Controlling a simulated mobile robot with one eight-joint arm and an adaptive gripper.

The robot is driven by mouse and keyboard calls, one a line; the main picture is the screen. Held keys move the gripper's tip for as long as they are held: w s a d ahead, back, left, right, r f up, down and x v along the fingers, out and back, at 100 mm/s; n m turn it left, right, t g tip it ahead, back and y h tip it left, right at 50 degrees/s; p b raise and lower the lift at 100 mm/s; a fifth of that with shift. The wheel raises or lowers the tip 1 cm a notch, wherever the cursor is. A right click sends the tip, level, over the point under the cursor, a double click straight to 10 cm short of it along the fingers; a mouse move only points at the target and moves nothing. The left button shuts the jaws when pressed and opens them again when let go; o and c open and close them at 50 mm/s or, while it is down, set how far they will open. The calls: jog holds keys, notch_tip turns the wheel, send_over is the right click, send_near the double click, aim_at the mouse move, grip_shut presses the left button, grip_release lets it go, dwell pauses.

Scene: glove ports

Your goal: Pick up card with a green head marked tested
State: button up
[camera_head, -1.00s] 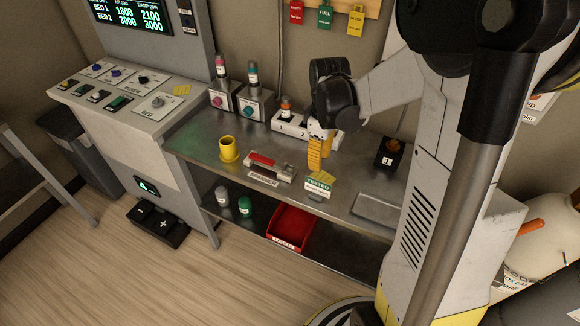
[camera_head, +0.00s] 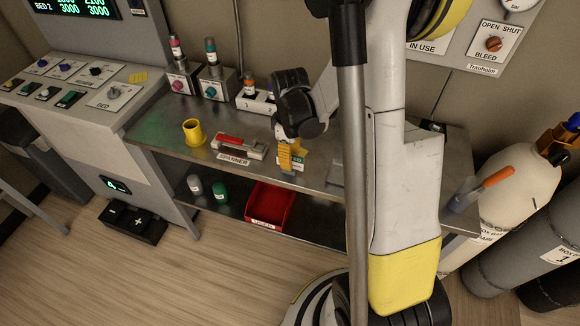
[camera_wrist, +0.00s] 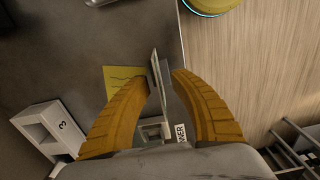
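The card (camera_head: 297,161) with a green head stands on the steel bench. In the head view my gripper's yellow fingers are in front of it and hide part of it and its lettering. In the wrist view the card (camera_wrist: 157,78) shows nearly edge-on, as a thin pale plate between the two fingertips. My gripper (camera_wrist: 161,74) has a finger on each side of the card, the tips close to its faces. Whether both tips press on it cannot be told. My gripper also shows in the head view (camera_head: 290,165), low over the bench's front part.
A yellow note (camera_wrist: 122,84) lies beside the card. A spanner tray (camera_head: 238,148) and a yellow mug (camera_head: 193,132) stand to the left. A numbered white holder (camera_head: 256,103) is behind. A red bin (camera_head: 270,204) sits on the lower shelf.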

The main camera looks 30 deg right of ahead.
jog(key=shift+f+b, duration=0.2)
jog(key=shift+b, duration=0.15)
dwell(0.4)
grip_shut()
